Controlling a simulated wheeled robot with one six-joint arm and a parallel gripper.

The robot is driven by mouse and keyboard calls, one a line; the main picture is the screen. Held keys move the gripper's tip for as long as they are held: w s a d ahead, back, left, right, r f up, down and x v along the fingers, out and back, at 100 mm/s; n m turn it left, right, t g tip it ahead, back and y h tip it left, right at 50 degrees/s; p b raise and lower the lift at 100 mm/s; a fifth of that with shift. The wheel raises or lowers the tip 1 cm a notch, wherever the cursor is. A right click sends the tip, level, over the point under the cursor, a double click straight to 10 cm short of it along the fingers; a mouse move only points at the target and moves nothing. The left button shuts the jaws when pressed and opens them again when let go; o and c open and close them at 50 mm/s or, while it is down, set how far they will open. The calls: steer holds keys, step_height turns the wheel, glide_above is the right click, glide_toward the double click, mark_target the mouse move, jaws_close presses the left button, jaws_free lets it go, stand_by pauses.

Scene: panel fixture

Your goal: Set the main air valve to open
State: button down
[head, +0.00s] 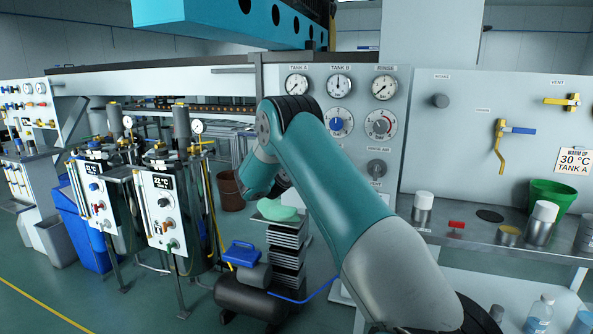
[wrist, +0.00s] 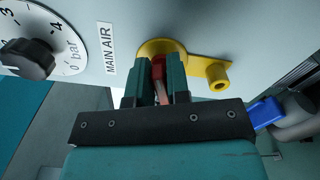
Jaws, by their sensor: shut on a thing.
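The main air valve is a yellow fitting (wrist: 160,47) on the pale panel, beside a "MAIN AIR" label (wrist: 108,49) in the wrist view. A yellow arm with a round end (wrist: 217,73) reaches to the right from it. My gripper (wrist: 158,78) is just below the fitting, its two teal fingers shut on a red handle (wrist: 159,66). Most of the handle is hidden between the fingers, so its full angle cannot be told. In the head view my own arm hides the valve and the gripper's fingers.
A dial with a black knob (wrist: 27,60) is left of the label. A blue piece (wrist: 266,112) lies right of my gripper. In the head view, gauges (head: 339,86) sit above my arm, and stacked plates (head: 287,250) and a compressor tank (head: 250,296) stand below.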

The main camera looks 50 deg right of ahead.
steer(key=shift+s+d+f+m+b, duration=0.1)
steer(key=shift+f+m+b, duration=0.05)
steer(key=shift+m+b, duration=0.85)
steer(key=shift+s+f+m+b, duration=0.1)
steer(key=shift+m+b, duration=0.55)
steer(key=shift+m, duration=0.55)
steer(key=c, duration=1.2)
jaws_free()
steer(key=shift+d, duration=0.1)
steer(key=shift+o, duration=0.2)
steer(key=shift+w, duration=0.1)
steer(key=shift+a, duration=0.35)
steer(key=b+v, duration=0.1)
steer(key=v, duration=1.6)
steer(key=shift+b, duration=0.4)
